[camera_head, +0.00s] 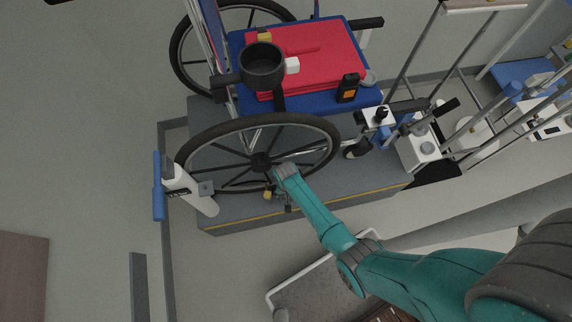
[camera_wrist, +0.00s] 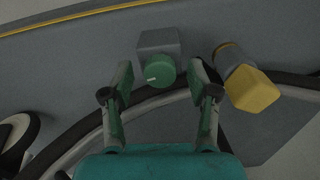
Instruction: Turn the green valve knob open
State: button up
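My gripper (camera_wrist: 160,80) is open, with one finger on each side of the knob and visible gaps between. Whether the fingertips reach the knob's depth I cannot tell. In the head view my gripper (camera_head: 281,178) is over the lower part of the wheelchair's near wheel, and I cannot make out the green knob there.
A yellow knob (camera_wrist: 252,90) sits close to the right finger. The wheelchair's wheel rim (camera_wrist: 84,139) curves behind the fingers. A grey platform (camera_head: 235,213) with a yellow edge line lies under the wheelchair.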

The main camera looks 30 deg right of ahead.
notch_tip(320, 180, up, 12)
dwell(0.8)
dwell(0.5)
